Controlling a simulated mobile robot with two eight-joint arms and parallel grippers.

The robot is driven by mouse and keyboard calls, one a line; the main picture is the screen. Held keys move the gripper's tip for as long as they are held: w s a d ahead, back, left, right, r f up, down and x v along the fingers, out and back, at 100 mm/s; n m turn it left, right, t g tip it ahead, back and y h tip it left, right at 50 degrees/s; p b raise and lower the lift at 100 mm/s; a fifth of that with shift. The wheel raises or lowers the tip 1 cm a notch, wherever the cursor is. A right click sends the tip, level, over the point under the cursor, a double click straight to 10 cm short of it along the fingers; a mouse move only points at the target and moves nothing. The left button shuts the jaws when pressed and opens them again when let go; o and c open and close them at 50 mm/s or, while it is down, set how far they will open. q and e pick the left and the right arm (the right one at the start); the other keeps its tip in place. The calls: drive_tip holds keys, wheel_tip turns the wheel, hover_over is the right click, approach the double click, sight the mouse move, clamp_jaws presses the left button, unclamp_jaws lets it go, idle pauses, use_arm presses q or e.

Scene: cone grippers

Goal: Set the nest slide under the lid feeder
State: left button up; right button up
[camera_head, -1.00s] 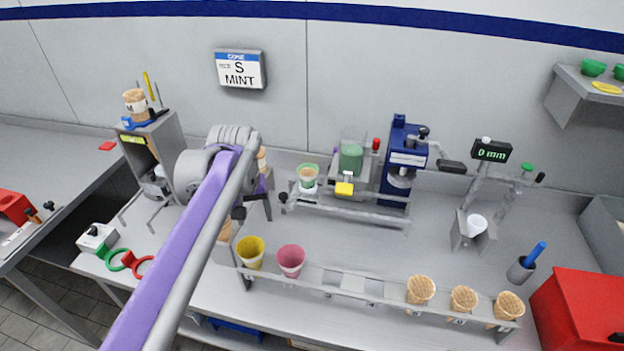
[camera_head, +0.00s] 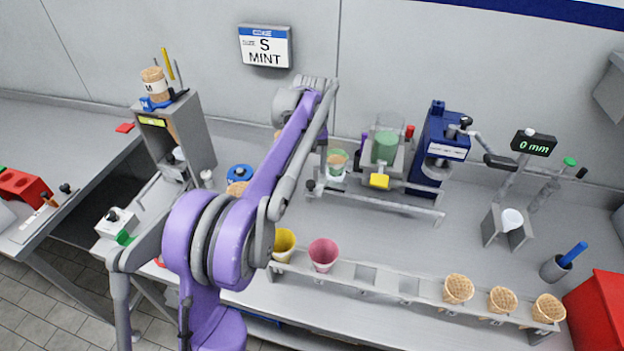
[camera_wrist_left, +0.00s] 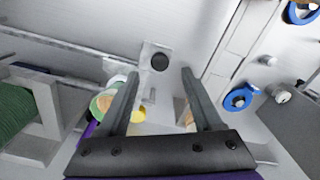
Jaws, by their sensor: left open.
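The nest slide is on the rail (camera_head: 408,204), with a cup (camera_head: 337,164) with a green band in its nest. It stands left of the lid feeder (camera_head: 386,146), which holds a green stack. A black knob (camera_head: 311,186) is near the rail's left end. My left gripper (camera_wrist_left: 159,76) is open and empty. In the left wrist view the knob (camera_wrist_left: 160,62) shows between and beyond its fingertips; I cannot tell the gap. The cup (camera_wrist_left: 102,103) is beside the left finger. In the head view my own arm mostly hides this gripper. My right gripper is not in view.
A blue press (camera_head: 437,148) stands right of the feeder. In front, a rack (camera_head: 410,290) holds yellow and pink cups and several waffle cones. A grey dispenser (camera_head: 196,125) stands at the left. The counter between rail and rack is clear.

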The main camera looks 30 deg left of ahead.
sight(311, 183)
use_arm(q)
wheel_tip(311, 183, down, 5)
drive_tip(key=shift+f, duration=0.15)
clamp_jaws()
idle(0.4)
idle(1.1)
